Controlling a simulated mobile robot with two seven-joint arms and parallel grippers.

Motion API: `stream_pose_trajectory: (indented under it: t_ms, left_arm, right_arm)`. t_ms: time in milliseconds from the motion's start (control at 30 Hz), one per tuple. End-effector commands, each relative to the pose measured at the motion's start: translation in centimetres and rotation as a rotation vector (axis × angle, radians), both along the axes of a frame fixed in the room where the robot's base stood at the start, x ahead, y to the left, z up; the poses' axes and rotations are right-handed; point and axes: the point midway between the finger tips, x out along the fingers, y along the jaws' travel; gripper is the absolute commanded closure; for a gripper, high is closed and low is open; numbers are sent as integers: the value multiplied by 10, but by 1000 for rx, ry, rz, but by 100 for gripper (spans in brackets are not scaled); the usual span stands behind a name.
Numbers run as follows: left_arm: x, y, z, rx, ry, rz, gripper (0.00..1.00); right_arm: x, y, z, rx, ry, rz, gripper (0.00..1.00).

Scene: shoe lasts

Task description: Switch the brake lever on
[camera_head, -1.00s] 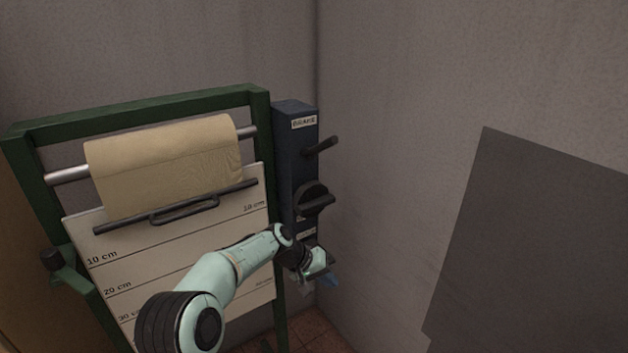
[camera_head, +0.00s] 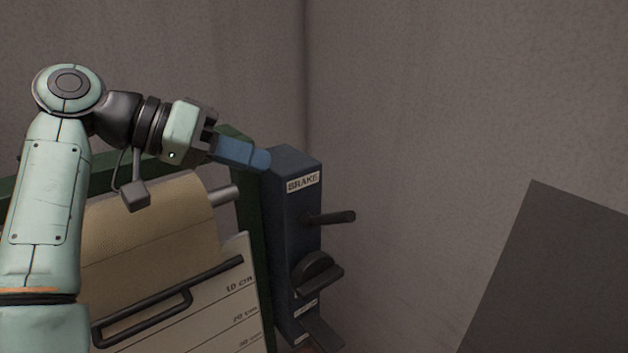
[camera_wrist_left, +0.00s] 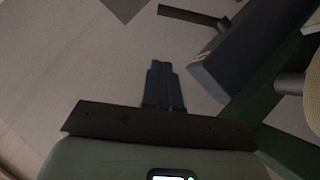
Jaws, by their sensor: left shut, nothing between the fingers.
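The brake lever (camera_head: 333,218) is a dark bar below the white BRAKE label (camera_head: 303,182) on a dark blue control box (camera_head: 285,215). In the head view it sticks out to the right and tilts slightly up. My left gripper (camera_head: 262,160) is shut and empty, its blue fingers pointing right at the upper left of the box top. In the left wrist view the shut fingers (camera_wrist_left: 161,75) point up the picture, with the box (camera_wrist_left: 245,55) to their right. A dark rod (camera_wrist_left: 188,15) sticks out from the box there. My right gripper is not in view.
A dark round knob with a handle (camera_head: 318,275) and a lower lever (camera_head: 325,333) sit below the brake lever. The green frame (camera_head: 250,225) with a paper roll (camera_head: 150,225) stands left of the box. A grey panel (camera_head: 560,280) is at right; between is open space before the wall.

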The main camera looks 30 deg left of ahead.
Motion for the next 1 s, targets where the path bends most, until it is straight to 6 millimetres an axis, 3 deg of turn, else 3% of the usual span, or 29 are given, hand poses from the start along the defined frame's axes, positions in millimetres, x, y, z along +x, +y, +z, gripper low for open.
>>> stream_pose_trajectory:
  t_ms: [600,767,1000]
  left_arm:
    - [2,-4,-2,0,-2,-4,100]
    - [14,-17,-11,0,0,-5,100]
    - [48,-50,-37,1,3,-6,100]
  right_arm:
    - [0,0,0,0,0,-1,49]
    - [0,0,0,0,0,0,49]
    - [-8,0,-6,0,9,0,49]
